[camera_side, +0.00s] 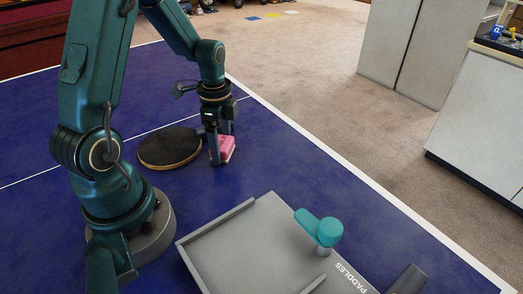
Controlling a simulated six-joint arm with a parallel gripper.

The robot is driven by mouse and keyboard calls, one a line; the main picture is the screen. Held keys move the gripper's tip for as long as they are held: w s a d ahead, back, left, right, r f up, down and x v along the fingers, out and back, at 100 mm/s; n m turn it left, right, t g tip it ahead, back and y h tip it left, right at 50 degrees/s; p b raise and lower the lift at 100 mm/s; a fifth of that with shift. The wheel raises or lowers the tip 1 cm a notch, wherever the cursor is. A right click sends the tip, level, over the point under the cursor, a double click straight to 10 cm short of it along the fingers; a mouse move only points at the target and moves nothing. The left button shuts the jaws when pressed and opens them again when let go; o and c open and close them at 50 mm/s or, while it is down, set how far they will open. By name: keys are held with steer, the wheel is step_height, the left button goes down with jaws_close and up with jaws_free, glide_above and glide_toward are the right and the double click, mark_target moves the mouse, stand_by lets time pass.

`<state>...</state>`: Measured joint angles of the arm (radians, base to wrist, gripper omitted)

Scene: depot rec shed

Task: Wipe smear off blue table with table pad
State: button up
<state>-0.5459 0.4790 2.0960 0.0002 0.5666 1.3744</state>
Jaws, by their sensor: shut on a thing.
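My gripper (220,158) is shut on a pink table pad (228,147) and holds it low at the blue table (272,170). The pad looks to be at or just above the tabletop; I cannot tell if it touches. My fingers hide part of the pad. No smear can be made out on the blue surface; it may be hidden under the pad or too faint to see.
A round black paddle-like disc (170,147) lies just left of my gripper. A grey tray marked PADDLES (215,232) stands in front, with a teal-handled object (318,228) at its right. Blue table is clear right of the pad, up to the white edge line.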

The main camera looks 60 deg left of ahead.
mark_target(247, 182)
steer(key=shift+a, duration=0.5)
steer(key=shift+d, duration=5.95)
step_height(247, 182, up, 2)
steer(key=shift+r, duration=3.15)
steer(key=shift+s, duration=0.1)
